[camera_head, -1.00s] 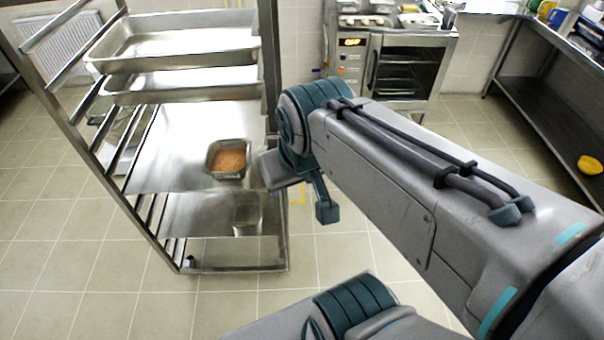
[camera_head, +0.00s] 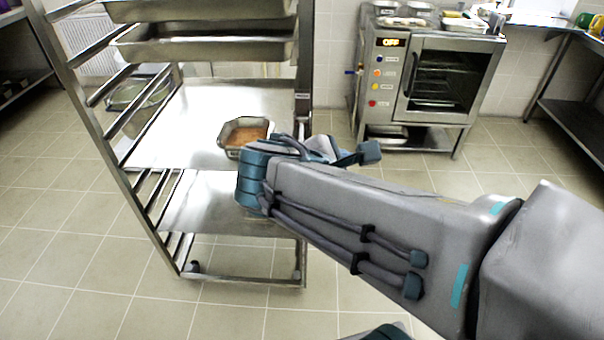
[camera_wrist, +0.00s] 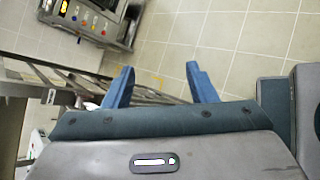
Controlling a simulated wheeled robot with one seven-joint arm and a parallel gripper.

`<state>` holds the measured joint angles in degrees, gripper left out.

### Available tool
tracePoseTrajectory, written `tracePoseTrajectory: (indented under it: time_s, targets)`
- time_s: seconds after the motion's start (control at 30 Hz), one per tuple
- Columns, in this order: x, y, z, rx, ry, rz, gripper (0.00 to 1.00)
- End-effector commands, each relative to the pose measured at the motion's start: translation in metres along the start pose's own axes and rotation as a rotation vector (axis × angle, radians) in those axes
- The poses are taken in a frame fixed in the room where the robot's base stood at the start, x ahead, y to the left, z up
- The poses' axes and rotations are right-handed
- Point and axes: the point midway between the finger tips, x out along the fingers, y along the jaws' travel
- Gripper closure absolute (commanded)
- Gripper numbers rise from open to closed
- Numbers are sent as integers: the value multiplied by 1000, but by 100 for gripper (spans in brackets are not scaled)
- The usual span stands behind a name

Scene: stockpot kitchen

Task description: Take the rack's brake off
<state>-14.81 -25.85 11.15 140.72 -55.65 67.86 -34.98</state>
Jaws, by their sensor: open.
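The rack (camera_head: 168,255) is a tall steel frame on wheels at the left of the head view, with trays and sheets on its rails. A small dark label and a narrow fitting (camera_head: 303,105) show on its right-hand upright; I cannot tell whether this is the brake. One dark caster (camera_head: 193,267) shows at its lower left. My gripper (camera_wrist: 160,80) is open and empty in the wrist view, with two blue fingers spread apart. In the head view my gripper is at the rack's right side, partly hidden by my wrist. Rack rails (camera_wrist: 50,72) show left of the fingers.
A small pan of brown food (camera_head: 247,131) sits on a rack shelf, close beside my wrist. A steel oven (camera_head: 430,85) with an OFF display stands behind to the right. A steel bench (camera_head: 575,120) is at the far right. The tiled floor between is clear.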

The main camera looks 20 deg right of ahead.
Motion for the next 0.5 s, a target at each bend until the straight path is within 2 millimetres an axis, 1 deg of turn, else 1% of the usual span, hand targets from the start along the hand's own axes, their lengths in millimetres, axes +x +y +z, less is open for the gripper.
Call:
tracePoseTrajectory:
  time_s: [0.03,0.2,0.33,0.5]
  targets:
    - [14,-6,-21,-66,-25,47,48]
    - [24,3,-55,-278,-126,206,48]
    - [25,10,-84,-428,-210,331,48]
    - [20,18,-118,-585,-315,477,48]
